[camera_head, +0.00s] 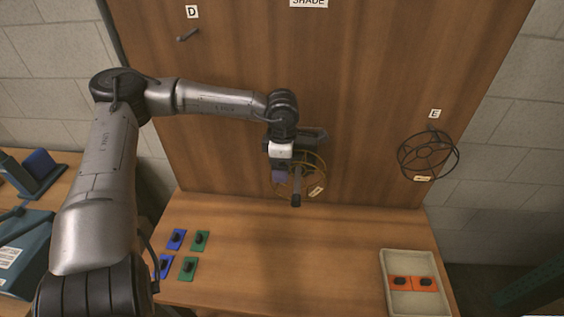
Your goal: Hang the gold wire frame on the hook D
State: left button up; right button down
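The gold wire frame (319,172) is a round openwork ring with a small tan tag (316,190). It is in front of the wooden board, at mid-picture. My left gripper (289,186) points down at the frame's left side and overlaps part of it. The wrist and fingers hide the frame's left part, and I cannot tell whether the fingers grip the wire. Hook D (187,36) is a short grey peg on the board at upper left, below the label D (192,12). Nothing hangs on it. My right gripper is not in view.
A black wire frame (428,155) hangs at right under label E (435,114). Blue (176,239) and green (200,240) pieces lie on the table. A pale tray (413,304) holds two orange pieces (400,282). The table's middle is clear.

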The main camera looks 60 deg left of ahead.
pick_arm(q)
jog(key=c, duration=0.7)
jog(key=shift+c, duration=1)
jog(key=o, duration=0.4)
jog(key=c, duration=0.5)
jog(key=shift+d, duration=0.15)
